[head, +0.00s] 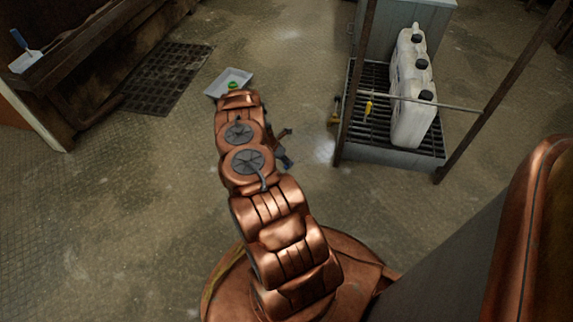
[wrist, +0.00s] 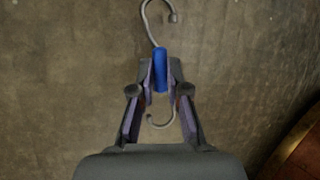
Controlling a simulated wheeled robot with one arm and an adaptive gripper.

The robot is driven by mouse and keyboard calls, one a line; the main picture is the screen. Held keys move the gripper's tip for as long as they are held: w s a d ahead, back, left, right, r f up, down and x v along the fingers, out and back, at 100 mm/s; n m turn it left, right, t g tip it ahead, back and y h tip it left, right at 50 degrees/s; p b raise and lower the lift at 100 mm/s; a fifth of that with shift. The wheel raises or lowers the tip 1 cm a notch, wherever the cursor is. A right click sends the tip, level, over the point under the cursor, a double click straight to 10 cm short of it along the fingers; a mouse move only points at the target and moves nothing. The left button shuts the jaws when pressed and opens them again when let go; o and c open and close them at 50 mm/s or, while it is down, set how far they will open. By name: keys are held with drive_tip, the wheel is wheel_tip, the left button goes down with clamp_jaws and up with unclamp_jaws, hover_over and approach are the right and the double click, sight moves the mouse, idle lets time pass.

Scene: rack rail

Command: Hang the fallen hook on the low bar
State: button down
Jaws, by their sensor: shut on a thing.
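A metal S-shaped hook with a blue middle sleeve (wrist: 160,70) is between the fingers of my gripper (wrist: 160,78) in the wrist view. The fingers are shut on the blue sleeve. One curved end of the hook points away from the gripper, and the other lies back between the fingers. In the head view my gripper (head: 287,158) is mostly hidden behind my arm, over open floor. The low bar (head: 458,108) runs between two dark posts to the right of my gripper, well apart from it. A yellow hook (head: 368,107) hangs near the bar's left end.
White jugs (head: 412,95) stand on a grated platform (head: 400,158) behind the bar. A pale tray (head: 228,76) with a green item lies on the floor beyond my arm. A dark bench (head: 90,50) and floor grate (head: 168,77) are at left.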

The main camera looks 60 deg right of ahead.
drive_tip(key=shift+f, duration=0.6)
drive_tip(key=c, duration=1.2)
unclamp_jaws()
drive_tip(key=shift+o, duration=0.2)
drive_tip(key=shift+r, duration=0.1)
